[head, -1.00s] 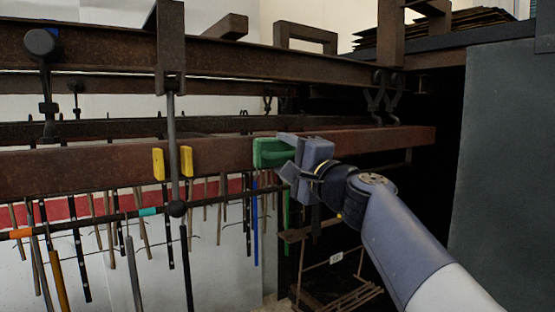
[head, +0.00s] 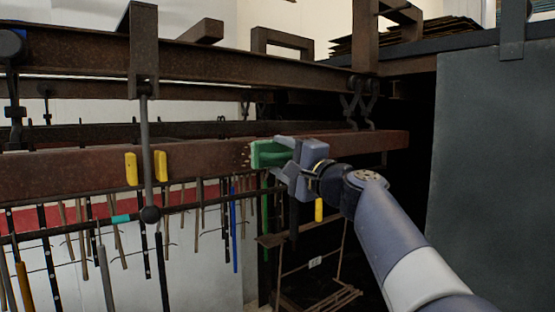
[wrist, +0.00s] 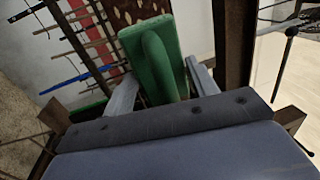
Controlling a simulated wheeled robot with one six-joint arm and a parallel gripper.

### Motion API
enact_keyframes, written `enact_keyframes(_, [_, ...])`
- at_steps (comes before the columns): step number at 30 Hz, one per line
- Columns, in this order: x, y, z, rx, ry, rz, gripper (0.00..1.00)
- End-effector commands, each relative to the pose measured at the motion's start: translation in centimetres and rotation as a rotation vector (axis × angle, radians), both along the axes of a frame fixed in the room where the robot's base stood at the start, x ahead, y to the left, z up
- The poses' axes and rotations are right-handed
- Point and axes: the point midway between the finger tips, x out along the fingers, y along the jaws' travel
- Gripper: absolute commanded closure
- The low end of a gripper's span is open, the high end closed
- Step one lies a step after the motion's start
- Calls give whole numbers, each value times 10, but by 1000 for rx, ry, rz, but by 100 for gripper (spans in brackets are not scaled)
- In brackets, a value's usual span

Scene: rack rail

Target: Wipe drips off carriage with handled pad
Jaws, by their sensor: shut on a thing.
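The carriage is a long rusty red-brown beam (head: 80,172) crossing the head view. A small patch of pale drips (head: 246,155) shows on its front face, just left of the green pad (head: 260,154). In the wrist view pale spots (wrist: 117,12) also show on the brown face beside the pad. My gripper (head: 284,156) is shut on the handle of the pad (wrist: 135,45), its grey fingers on either side. The pad is upright in front of the beam's face. I cannot tell whether it touches. The face behind the pad is hidden.
Two yellow blocks (head: 131,169) flank a vertical rod on the beam at left. Several tools, one blue (head: 234,225), hang below. Dark hooks (head: 358,100) hang above the beam at right. A grey cabinet (head: 490,170) stands at far right.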

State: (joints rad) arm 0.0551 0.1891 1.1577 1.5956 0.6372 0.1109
Motion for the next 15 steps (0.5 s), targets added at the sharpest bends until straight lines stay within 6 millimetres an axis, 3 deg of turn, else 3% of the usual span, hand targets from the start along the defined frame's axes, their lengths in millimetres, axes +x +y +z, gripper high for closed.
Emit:
enact_keyframes(9, [16,-24,0,1,0,-4,63])
enact_keyframes(15, [19,-28,-2,0,0,-1,63])
